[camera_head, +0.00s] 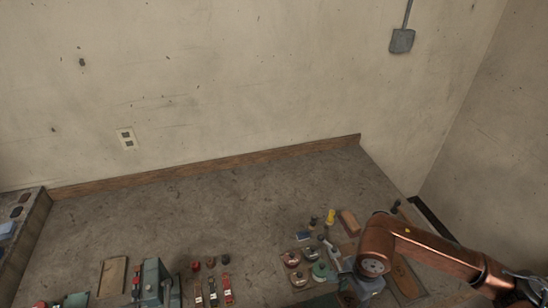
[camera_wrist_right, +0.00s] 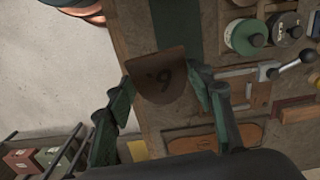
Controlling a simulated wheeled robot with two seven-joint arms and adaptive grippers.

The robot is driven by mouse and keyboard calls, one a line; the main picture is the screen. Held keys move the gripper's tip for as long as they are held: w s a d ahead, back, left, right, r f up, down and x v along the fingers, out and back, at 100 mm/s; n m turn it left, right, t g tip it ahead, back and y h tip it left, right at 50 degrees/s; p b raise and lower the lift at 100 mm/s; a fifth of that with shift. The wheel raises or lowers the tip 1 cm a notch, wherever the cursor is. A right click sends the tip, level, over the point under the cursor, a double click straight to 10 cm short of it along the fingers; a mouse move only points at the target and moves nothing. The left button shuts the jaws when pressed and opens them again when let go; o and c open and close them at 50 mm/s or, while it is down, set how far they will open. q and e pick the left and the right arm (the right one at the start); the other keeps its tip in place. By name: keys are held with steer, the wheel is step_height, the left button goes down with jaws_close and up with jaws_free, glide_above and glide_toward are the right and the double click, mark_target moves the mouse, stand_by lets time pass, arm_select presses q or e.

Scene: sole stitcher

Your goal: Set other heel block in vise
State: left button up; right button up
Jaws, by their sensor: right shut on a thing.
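My right gripper (camera_wrist_right: 164,84) is shut on a brown heel block (camera_wrist_right: 162,70) in the right wrist view. The block has a rounded end and a dark mark that reads like a 9 or 6 with a dot. It is held between the two green fingers. In the head view my copper right arm comes in at the lower right, and it hides most of its gripper. The grey-green vise (camera_head: 152,280) stands at the bottom left of the bench, cut by the frame edge, far left of that arm. Whether its jaws hold anything is unclear. My left gripper is out of view.
Reels, including a green one (camera_wrist_right: 245,37), and a clamp with a black knob (camera_wrist_right: 308,56) lie right of the gripper. Small red and dark knobs (camera_head: 210,262) and a flat wooden board (camera_head: 112,277) flank the vise. The bench's back middle is clear.

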steer(key=w+n, duration=0.1)
steer(key=n, duration=0.1)
steer(key=w+n, duration=0.1)
steer(key=n, duration=0.3)
steer(key=shift+w+a, duration=0.15)
steer(key=shift+w, duration=0.25)
steer(key=w+n, duration=0.1)
steer(key=n, duration=0.1)
steer(key=w+n, duration=0.1)
steer(key=n, duration=0.2)
steer(key=w+n, duration=0.1)
steer(key=n, duration=0.1)
steer(key=shift+a+f+n, duration=0.1)
steer(key=shift+n, duration=0.3)
